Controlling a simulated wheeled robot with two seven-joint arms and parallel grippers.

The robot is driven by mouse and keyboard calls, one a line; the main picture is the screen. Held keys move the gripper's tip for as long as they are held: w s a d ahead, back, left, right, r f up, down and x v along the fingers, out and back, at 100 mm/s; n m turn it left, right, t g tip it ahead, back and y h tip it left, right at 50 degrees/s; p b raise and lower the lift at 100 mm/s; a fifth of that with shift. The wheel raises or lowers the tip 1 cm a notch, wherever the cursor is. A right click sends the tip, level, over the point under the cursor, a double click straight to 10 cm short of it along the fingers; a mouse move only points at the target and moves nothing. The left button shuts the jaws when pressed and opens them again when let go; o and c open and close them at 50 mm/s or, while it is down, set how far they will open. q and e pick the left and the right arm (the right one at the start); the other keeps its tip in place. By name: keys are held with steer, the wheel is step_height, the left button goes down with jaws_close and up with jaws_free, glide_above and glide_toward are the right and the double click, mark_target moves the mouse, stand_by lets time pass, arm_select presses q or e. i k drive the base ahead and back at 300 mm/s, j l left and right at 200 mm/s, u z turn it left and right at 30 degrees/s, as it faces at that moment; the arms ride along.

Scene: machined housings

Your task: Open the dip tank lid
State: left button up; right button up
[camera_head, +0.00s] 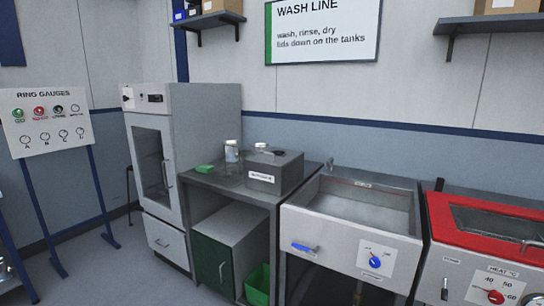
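No part labelled as the dip tank can be read for certain. At the right edge stands a red-topped tank unit (437,222) with a heat scale and a red dial (496,297). A dark glossy panel or opening (495,226) is set in its top, with a metal handle-like part (531,243) at its front right; I cannot tell whether this is a shut lid. The unit is cut off by the picture's right edge. Neither of my grippers shows.
Left of it is an open steel basin (365,206) with a blue handle (304,247) and blue knob (376,262). A bench (215,183) carries a grey labelled box (274,172) and jars. A tall cabinet (195,130) and gauge board (45,120) stand left.

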mark_target(275, 151)
steer(key=i+j+z, duration=0.3)
steer(key=i, duration=0.25)
steer(key=i+j+z, duration=0.3)
steer(key=i+j, duration=0.25)
